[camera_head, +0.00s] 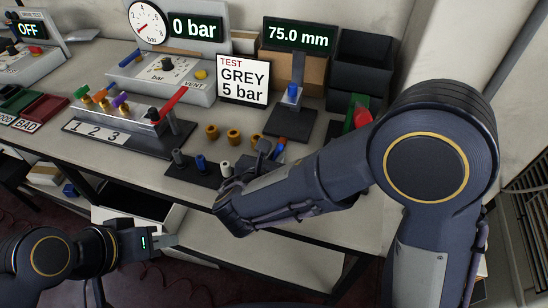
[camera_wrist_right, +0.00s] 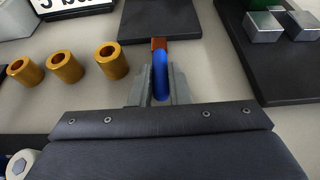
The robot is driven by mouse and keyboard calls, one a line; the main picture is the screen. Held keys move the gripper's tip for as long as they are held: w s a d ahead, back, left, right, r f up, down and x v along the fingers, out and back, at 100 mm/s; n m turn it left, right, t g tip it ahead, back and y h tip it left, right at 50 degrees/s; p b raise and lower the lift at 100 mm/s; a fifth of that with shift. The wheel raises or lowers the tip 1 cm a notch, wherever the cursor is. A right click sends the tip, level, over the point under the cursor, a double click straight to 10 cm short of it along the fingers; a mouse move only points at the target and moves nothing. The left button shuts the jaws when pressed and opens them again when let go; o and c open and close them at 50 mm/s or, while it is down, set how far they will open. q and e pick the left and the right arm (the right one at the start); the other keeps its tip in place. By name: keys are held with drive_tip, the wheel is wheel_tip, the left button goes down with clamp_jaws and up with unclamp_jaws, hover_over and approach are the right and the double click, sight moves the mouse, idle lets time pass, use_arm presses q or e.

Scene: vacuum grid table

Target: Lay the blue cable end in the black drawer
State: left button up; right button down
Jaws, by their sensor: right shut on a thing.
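My right gripper (camera_wrist_right: 158,88) is shut on the blue cable end (camera_wrist_right: 161,72), which has a copper-brown tip, in the right wrist view. In the head view the blue piece (camera_head: 281,147) shows just past my right gripper (camera_head: 268,150), over the right part of the table; the rest of it is hidden by my arm. A drawer-like opening with a dark inside (camera_head: 126,196) and pale walls shows below the table's front edge; I cannot tell for sure that it is the black drawer. My left gripper (camera_head: 170,240) is just in front of it, its jaw gap unclear.
Several brass rings (camera_head: 233,136) and a dark strip with pegs (camera_head: 196,171) lie left of my right gripper. A dark stand (camera_head: 290,124) is behind it. Black bins (camera_head: 362,62) stand at the back right. A valve block (camera_head: 118,139) is at left.

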drive_tip(key=shift+f, duration=0.1)
drive_tip(key=c, duration=1.4)
unclamp_jaws()
drive_tip(key=shift+o, duration=0.2)
drive_tip(key=shift+r, duration=0.3)
drive_tip(key=v, duration=1.2)
drive_tip(key=shift+f+p, duration=0.1)
drive_tip(key=shift+p, duration=0.25)
